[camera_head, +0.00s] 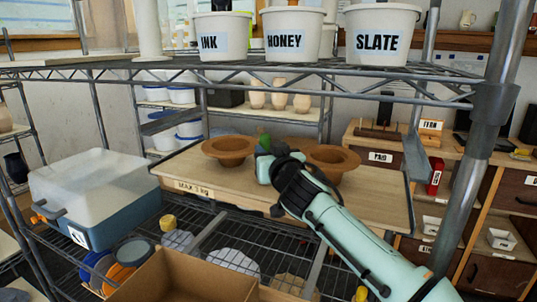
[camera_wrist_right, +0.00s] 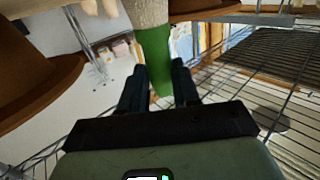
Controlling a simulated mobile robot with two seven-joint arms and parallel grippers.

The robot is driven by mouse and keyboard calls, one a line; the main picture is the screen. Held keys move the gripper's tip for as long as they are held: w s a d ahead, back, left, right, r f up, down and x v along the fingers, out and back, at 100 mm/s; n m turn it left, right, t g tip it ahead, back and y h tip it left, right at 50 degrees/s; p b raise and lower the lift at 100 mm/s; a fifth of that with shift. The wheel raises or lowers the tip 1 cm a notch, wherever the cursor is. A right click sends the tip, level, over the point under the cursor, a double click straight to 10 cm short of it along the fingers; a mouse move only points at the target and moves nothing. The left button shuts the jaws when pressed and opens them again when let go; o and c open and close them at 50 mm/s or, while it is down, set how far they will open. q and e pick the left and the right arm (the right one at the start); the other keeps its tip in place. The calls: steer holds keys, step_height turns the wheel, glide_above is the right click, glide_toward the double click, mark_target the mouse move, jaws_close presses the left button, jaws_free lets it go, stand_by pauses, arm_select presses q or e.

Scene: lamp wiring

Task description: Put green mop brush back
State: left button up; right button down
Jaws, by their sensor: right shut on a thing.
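My right gripper (camera_head: 266,155) reaches in from the lower right over the wooden board and is between two brown bowls. It is shut on the green mop brush (camera_head: 264,138), of which only a small green part shows above the fingers. The right wrist view shows the green handle (camera_wrist_right: 153,60) between the dark fingers (camera_wrist_right: 158,82), with a pale greyish mop part (camera_wrist_right: 150,12) beyond it. The brush's far end is cut off by the frame. My left gripper is not in view.
Brown bowls stand left (camera_head: 229,147) and right (camera_head: 333,158) of my gripper on the wooden board (camera_head: 205,180). Buckets marked INK, HONEY (camera_head: 293,35) and SLATE fill the shelf above. A metal post (camera_head: 490,120) stands right. A blue bin (camera_head: 95,205) and cardboard box (camera_head: 185,280) are lower left.

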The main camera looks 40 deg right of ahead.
steer(key=shift+f, duration=0.2)
steer(key=c, duration=1)
jaws_free()
steer(key=shift+o, duration=0.9)
steer(key=shift+r, duration=0.1)
steer(key=shift+r, duration=0.2)
steer(key=b+v, duration=0.3)
steer(key=v, duration=0.9)
steer(key=shift+f, duration=0.1)
